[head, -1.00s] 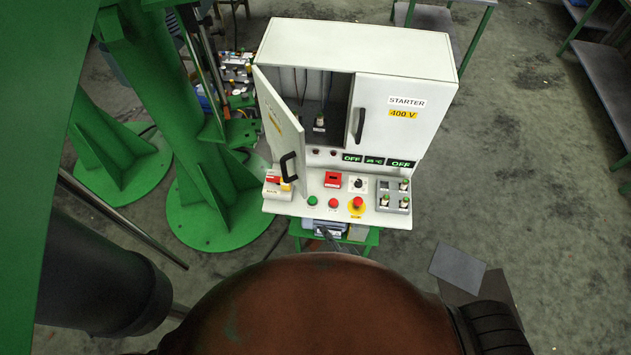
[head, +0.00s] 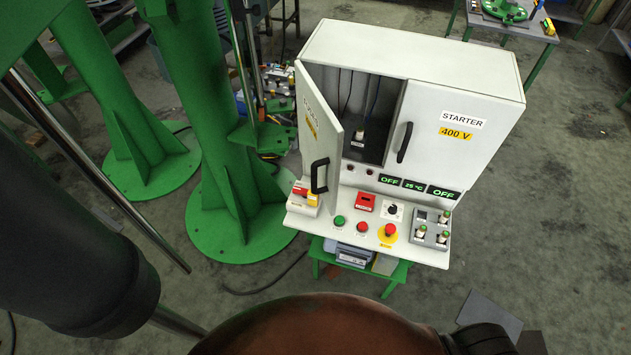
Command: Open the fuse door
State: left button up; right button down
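The white control cabinet (head: 425,62) stands on a green stand in the head view. Its left door (head: 322,135), with a black handle (head: 319,176), stands swung open toward me. Behind it the dark compartment (head: 372,112) shows, with a small fuse-like part (head: 359,134) and cables inside. The right door (head: 440,140), marked STARTER 400 V, is shut and has a black handle (head: 404,142). Neither of my grippers shows in the head view.
The cabinet's front panel carries a red button (head: 389,230), a green button (head: 340,220), a dial and several fuse-like parts (head: 443,217) at the right. Green columns (head: 215,130) stand close on the left. The floor to the right is mostly clear.

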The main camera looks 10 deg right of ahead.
aim_at(321, 135)
jog(key=u, duration=1.8)
jog(key=k, duration=1.2)
jog(key=z, duration=1.75)
jog(key=i, duration=0.5)
jog(key=u, duration=0.1)
